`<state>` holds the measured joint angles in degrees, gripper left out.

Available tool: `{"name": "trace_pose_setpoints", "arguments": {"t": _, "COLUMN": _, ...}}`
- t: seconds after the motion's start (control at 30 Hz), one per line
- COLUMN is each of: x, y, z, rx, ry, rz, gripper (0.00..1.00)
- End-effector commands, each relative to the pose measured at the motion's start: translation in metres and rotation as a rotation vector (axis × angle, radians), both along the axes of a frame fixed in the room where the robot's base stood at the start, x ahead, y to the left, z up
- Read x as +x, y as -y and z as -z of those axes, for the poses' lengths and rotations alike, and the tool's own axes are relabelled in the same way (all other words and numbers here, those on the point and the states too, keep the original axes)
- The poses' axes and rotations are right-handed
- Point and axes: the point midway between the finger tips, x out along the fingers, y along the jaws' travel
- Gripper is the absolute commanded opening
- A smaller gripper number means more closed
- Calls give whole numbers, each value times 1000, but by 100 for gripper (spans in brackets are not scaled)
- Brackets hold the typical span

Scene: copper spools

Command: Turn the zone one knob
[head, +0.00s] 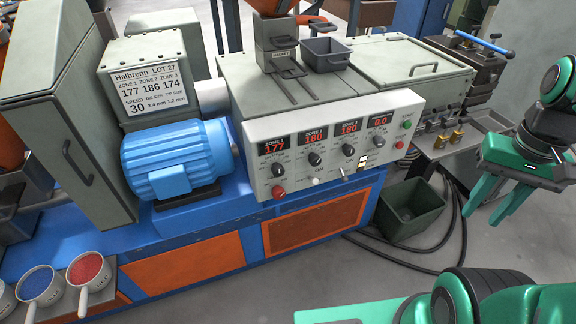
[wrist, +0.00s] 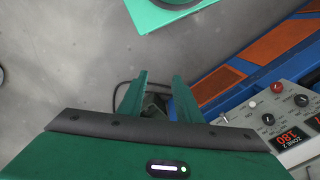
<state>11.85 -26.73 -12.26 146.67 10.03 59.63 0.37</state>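The zone one knob (head: 277,169) is a dark round knob at the left of the row on the white control panel (head: 330,125). The red zone one display (head: 275,145) above it reads 177. My gripper (head: 497,200) is at the right of the head view, well apart from the panel, over the grey floor. Its green fingers are spread and hold nothing. In the wrist view, the open fingers (wrist: 160,85) point over the floor.
Zone two (head: 313,136) and three displays read 180; speed reads 0.0. A red button (head: 278,192) sits below the zone one knob. A blue motor (head: 175,158) stands left; a dark bin (head: 410,212) stands on the floor.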

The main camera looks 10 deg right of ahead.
Motion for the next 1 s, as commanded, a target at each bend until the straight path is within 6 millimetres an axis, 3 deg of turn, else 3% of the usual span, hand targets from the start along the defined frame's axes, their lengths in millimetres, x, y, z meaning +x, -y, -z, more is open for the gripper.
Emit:
{"name": "trace_pose_setpoints", "arguments": {"t": 0.17, "x": 0, "y": 0, "z": 0, "rx": 0, "ry": 0, "rz": 0, "gripper": 31}}
{"name": "trace_pose_setpoints", "arguments": {"t": 0.23, "x": -2, "y": 0, "z": -1, "rx": -1, "ry": 3, "rz": -3, "gripper": 46}}
{"name": "trace_pose_setpoints", "arguments": {"t": 0.33, "x": -1, "y": -3, "z": -5, "rx": -7, "ry": 24, "rz": -30, "gripper": 46}}
{"name": "trace_pose_setpoints", "arguments": {"t": 0.47, "x": 41, "y": -13, "z": -3, "rx": -29, "ry": 61, "rz": -127, "gripper": 46}}
{"name": "trace_pose_setpoints", "arguments": {"t": 0.53, "x": 75, "y": -29, "z": -2, "rx": -40, "ry": 96, "rz": -208, "gripper": 46}}
{"name": "trace_pose_setpoints", "arguments": {"t": 0.67, "x": 140, "y": -79, "z": 4, "rx": -45, "ry": 179, "rz": -372, "gripper": 46}}
{"name": "trace_pose_setpoints", "arguments": {"t": 0.8, "x": 197, "y": -156, "z": 14, "rx": -21, "ry": 273, "rz": -542, "gripper": 46}}
{"name": "trace_pose_setpoints", "arguments": {"t": 0.9, "x": 224, "y": -216, "z": 21, "rx": 12, "ry": 332, "rz": -648, "gripper": 46}}
{"name": "trace_pose_setpoints", "arguments": {"t": 1.0, "x": 238, "y": -270, "z": 28, "rx": 49, "ry": 379, "rz": -728, "gripper": 46}}
